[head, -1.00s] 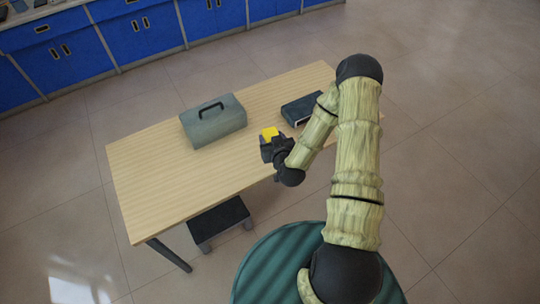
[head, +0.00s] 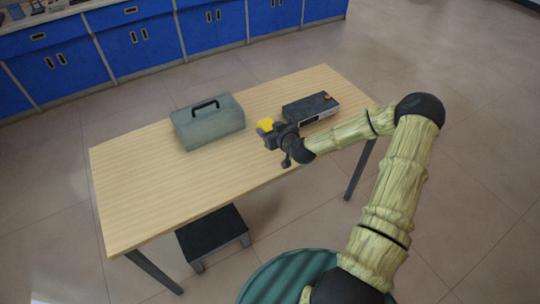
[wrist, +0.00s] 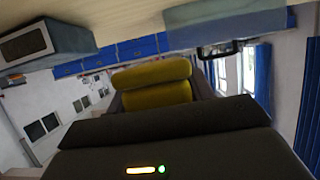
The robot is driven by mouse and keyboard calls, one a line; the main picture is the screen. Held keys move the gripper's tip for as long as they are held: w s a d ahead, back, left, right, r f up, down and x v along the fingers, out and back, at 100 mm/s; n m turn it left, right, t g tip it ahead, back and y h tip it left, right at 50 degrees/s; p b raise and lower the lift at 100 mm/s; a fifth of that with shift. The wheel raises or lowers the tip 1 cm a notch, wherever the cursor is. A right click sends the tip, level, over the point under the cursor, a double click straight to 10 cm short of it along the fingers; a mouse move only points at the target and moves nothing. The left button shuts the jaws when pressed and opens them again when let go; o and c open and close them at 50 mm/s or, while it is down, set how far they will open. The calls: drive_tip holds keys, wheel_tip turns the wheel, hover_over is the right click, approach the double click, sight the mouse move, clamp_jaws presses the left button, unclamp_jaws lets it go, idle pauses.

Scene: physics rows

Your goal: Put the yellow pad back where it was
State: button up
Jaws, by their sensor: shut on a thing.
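The yellow pad (head: 265,125) is held in my gripper (head: 270,131), which is shut on it, above the wooden table (head: 150,200). In the wrist view the yellow pad (wrist: 152,85) sits between the dark fingers of my gripper (wrist: 155,98). The fingers hide part of the pad. I cannot tell how high above the tabletop it is.
A grey-green toolbox (head: 208,125) with a black handle stands left of my gripper. A dark box-shaped device (head: 311,108) with an orange spot on top lies to its right. The table's left and front parts are clear. A dark step stool (head: 212,234) stands under the front edge.

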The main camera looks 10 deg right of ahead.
drive_tip(key=shift+f, duration=0.1)
hover_over(270, 153)
drive_tip(key=shift+w+f, duration=0.15)
drive_tip(key=shift+f, duration=1.25)
drive_tip(key=shift+w+f, duration=0.1)
drive_tip(key=shift+f, duration=1.3)
drive_tip(key=shift+f, duration=0.1)
drive_tip(key=shift+f, duration=2)
drive_tip(key=o, duration=1)
drive_tip(key=shift+o, duration=0.2)
drive_tip(key=shift+s, duration=0.15)
